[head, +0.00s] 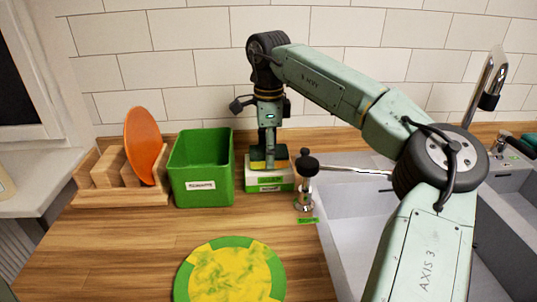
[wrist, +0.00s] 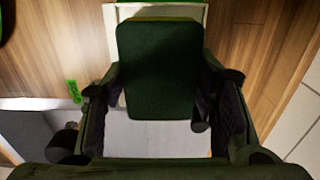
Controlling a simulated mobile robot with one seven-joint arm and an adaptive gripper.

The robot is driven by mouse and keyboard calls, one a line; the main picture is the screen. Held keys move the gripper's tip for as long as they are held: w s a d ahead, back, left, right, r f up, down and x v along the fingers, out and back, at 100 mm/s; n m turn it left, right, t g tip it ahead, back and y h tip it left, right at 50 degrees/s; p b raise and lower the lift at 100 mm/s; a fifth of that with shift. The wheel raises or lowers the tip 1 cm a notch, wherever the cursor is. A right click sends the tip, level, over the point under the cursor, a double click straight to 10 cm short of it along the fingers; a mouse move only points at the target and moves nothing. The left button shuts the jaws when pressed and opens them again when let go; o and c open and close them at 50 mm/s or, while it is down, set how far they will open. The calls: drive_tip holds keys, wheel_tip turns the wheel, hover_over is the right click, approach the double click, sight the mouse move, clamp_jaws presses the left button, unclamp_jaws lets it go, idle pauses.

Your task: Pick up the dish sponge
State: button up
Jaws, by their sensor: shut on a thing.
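The dish sponge (head: 257,164) is yellow with a dark green side. In the wrist view its dark green face (wrist: 158,65) fills the space between the two fingers. My gripper (head: 270,150) points down and is shut on the sponge, with a finger on each side in the wrist view (wrist: 160,90). The sponge is at the top of a small white holder (head: 268,181) with a green label. I cannot tell whether it still touches the holder. The gripper hides part of the sponge in the head view.
A green bin (head: 202,185) stands left of the holder, with a wooden rack (head: 115,195) holding an orange plate (head: 142,146) further left. A chrome dispenser with a black knob (head: 306,180) stands close right, beside the sink (head: 345,215). A yellow-green plate (head: 229,272) lies in front.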

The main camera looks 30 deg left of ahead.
drive_tip(key=shift+r, duration=0.4)
drive_tip(key=shift+s+d+r+b, duration=0.15)
drive_tip(key=shift+r+b, duration=0.45)
drive_tip(key=shift+r, duration=0.3)
drive_tip(key=s+d+r+b, duration=0.1)
drive_tip(key=s+d+b, duration=0.4)
drive_tip(key=s+d, duration=0.4)
drive_tip(key=s, duration=0.3)
drive_tip(key=shift+s+d+r, duration=0.2)
drive_tip(key=shift+s+r, duration=0.05)
drive_tip(key=shift+r, duration=0.05)
drive_tip(key=shift+o, duration=0.8)
drive_tip(key=c, duration=0.5)
